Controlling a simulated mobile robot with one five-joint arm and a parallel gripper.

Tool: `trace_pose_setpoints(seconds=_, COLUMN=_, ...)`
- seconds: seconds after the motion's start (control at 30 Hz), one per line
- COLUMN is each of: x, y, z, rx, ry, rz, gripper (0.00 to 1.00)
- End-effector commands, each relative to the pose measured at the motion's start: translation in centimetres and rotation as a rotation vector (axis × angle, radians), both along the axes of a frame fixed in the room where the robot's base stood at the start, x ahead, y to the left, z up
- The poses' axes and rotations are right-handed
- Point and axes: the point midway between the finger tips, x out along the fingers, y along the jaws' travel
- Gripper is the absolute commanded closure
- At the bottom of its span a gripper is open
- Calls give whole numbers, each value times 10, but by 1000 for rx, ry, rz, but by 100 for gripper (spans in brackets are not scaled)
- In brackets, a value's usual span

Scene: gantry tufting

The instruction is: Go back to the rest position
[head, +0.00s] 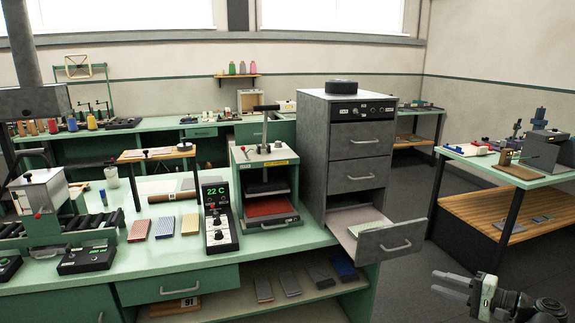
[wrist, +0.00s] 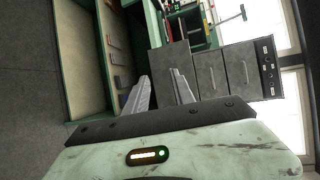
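My gripper (head: 452,284) is at the lower right of the head view, over the floor, in front of and to the right of the grey drawer cabinet. In the wrist view my gripper (wrist: 160,88) shows its two fingers spread apart with nothing between them. It touches nothing that I can see. The grey cabinet (head: 313,150) has its lowest drawer (head: 385,243) pulled out, with a pale green flat piece (head: 366,229) lying in it. The upper drawers are shut.
A green workbench (head: 285,238) with a press (head: 266,185), a control box reading 22 C (head: 219,215) and several coloured blocks stands left. A second bench (head: 525,176) with a wooden shelf stands right. Grey floor (head: 405,275) lies free between them. The open drawer juts out.

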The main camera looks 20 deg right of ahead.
Motion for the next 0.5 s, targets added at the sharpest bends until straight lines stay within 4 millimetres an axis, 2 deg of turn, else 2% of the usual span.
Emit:
trace_pose_setpoints(seconds=0.17, x=35, y=41, z=7, rx=0, ry=0, rz=91, gripper=70)
trace_pose_setpoints(seconds=0.27, x=58, y=72, z=11, rx=0, ry=0, rz=155, gripper=70)
trace_pose_setpoints(seconds=0.37, x=82, y=113, z=14, rx=-7, ry=11, rz=236, gripper=70)
trace_pose_setpoints(seconds=0.47, x=107, y=167, z=12, rx=-28, ry=43, rz=338, gripper=70)
trace_pose_setpoints(seconds=0.5, x=118, y=196, z=9, rx=-45, ry=66, rz=390, gripper=70)
